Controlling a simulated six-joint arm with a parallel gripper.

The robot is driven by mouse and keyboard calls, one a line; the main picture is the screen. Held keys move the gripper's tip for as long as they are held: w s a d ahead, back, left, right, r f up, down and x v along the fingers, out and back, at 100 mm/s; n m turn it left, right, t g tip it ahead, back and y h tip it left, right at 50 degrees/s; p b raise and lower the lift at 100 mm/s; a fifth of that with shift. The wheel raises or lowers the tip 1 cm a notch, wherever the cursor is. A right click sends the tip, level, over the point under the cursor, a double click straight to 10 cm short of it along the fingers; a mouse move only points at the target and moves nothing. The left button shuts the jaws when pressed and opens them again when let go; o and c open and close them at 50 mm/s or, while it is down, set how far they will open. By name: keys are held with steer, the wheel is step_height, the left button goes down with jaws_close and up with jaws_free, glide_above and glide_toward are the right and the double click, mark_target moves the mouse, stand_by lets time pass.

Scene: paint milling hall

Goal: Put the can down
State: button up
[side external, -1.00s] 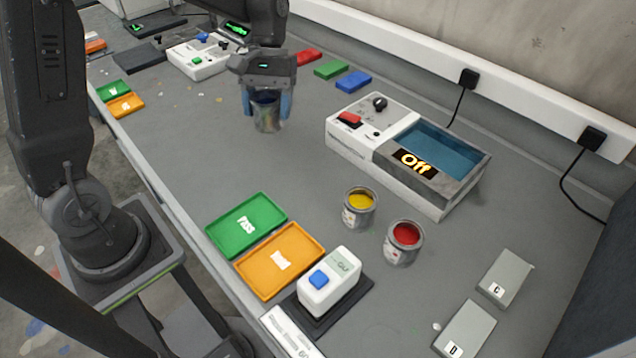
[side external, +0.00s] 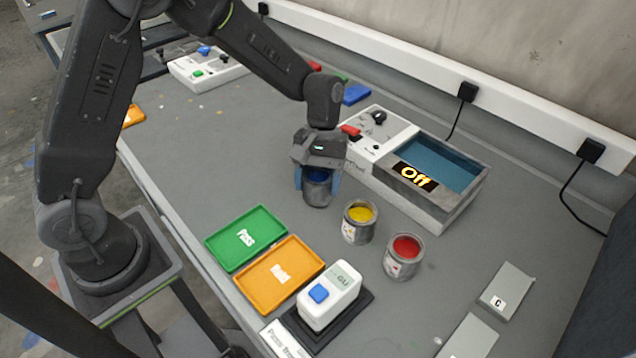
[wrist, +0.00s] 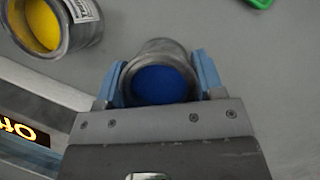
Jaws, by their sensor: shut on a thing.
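My gripper (side external: 318,182) is shut on a metal can of blue paint (side external: 318,192). The can is upright, between the blue fingertips, at the middle of the bench. In the wrist view the blue can (wrist: 160,84) sits between both fingers. I cannot tell whether its base touches the bench. A can of yellow paint (side external: 359,222) stands just to its lower right, a small gap away. A can of red paint (side external: 403,257) stands further right.
The bath unit (side external: 425,175) reading "Off" is close behind and right. A green Pass tray (side external: 262,222) and orange tray (side external: 262,290) lie in front, beside a white device (side external: 345,290) with a blue button.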

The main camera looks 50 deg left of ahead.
steer(key=shift+f, duration=0.55)
steer(key=shift+f, duration=0.1)
steer(key=o, duration=1)
steer(key=v, duration=1.2)
steer(key=s+a+r+m+t+y, duration=0.1)
steer(key=s+a+r+m+t, duration=0.15)
steer(key=s+r+t, duration=0.5)
steer(key=s+a+r+m+t+y, duration=0.1)
steer(key=s+m, duration=0.3)
steer(key=s, duration=0.9)
steer(key=shift+s+a+r+m+t+y, duration=0.2)
steer(key=shift+s+a+m+t+y, duration=0.15)
steer(key=shift+a+t+y, duration=0.1)
